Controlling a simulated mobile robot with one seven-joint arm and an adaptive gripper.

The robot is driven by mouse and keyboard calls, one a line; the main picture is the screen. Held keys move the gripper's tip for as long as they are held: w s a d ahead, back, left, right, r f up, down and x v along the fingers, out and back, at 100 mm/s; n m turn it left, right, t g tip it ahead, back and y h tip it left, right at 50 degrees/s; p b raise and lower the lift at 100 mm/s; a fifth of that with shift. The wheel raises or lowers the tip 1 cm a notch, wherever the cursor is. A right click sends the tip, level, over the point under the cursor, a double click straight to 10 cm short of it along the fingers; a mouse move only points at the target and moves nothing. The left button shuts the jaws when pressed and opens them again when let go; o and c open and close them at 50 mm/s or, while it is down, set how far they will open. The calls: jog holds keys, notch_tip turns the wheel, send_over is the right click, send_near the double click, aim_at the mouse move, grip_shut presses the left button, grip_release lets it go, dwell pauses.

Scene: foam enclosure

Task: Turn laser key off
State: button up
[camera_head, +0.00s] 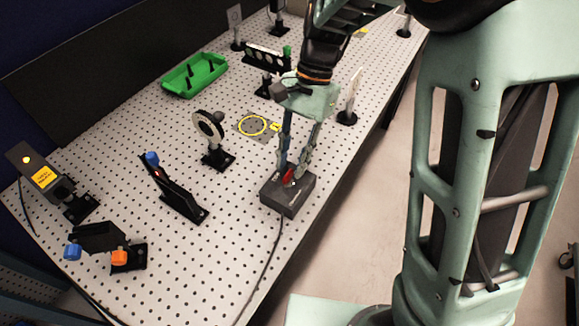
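A dark grey box (290,200) sits on the perforated table near its right edge, with a cable running from its front. A small red key (288,176) shows on top of the box. My gripper (290,171) points down over the box, with one fingertip on each side of the key. The fingertips are close to the key, but I cannot tell whether they touch or grip it. The fingers partly hide the key, and its turn angle is too small to read. The laser housing (38,172) with a yellow label stands at the far left and shows a lit orange spot.
The perforated table (245,250) holds a round optic mount (210,135), a tilted black plate mount (175,190), a mount with blue and orange knobs (100,240) and a green tray (195,75). A post mount (350,100) stands behind the gripper. The front table area is mostly clear.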

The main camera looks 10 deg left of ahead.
aim_at(288, 177)
jog(key=shift+x, duration=1.3)
grip_shut()
